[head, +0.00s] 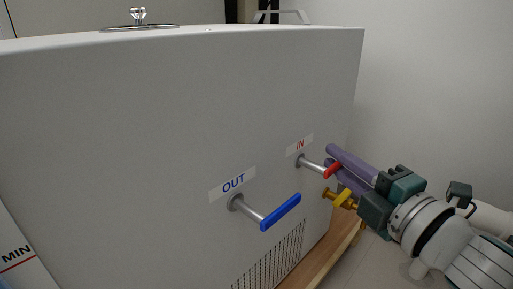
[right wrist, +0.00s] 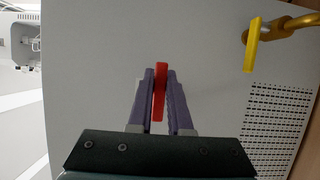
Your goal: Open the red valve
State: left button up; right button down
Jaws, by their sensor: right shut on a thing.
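The red valve handle (head: 333,170) sits at the end of a metal pipe below the "IN" label on the white distiller box (head: 130,130). My right gripper (head: 333,162) comes from the right with its purple fingers around the red handle. In the right wrist view the red handle (right wrist: 160,92) lies between the two fingers (right wrist: 160,85) of the right gripper, which is shut on it. The handle stands upright in that view. Part of the handle is hidden by the fingers in the head view. My left gripper is not in view.
A blue valve handle (head: 280,212) sticks out under the "OUT" label, left of my right gripper. A yellow valve handle (head: 343,198) is just below the gripper; it also shows in the right wrist view (right wrist: 252,45). A vent grille (head: 268,262) is lower on the box.

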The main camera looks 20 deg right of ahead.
jog(key=c, duration=0.8)
grip_release()
jog(key=shift+c, duration=0.2)
jog(key=s+p, duration=0.3)
jog(key=s, duration=0.7)
jog(key=shift+p, duration=0.35)
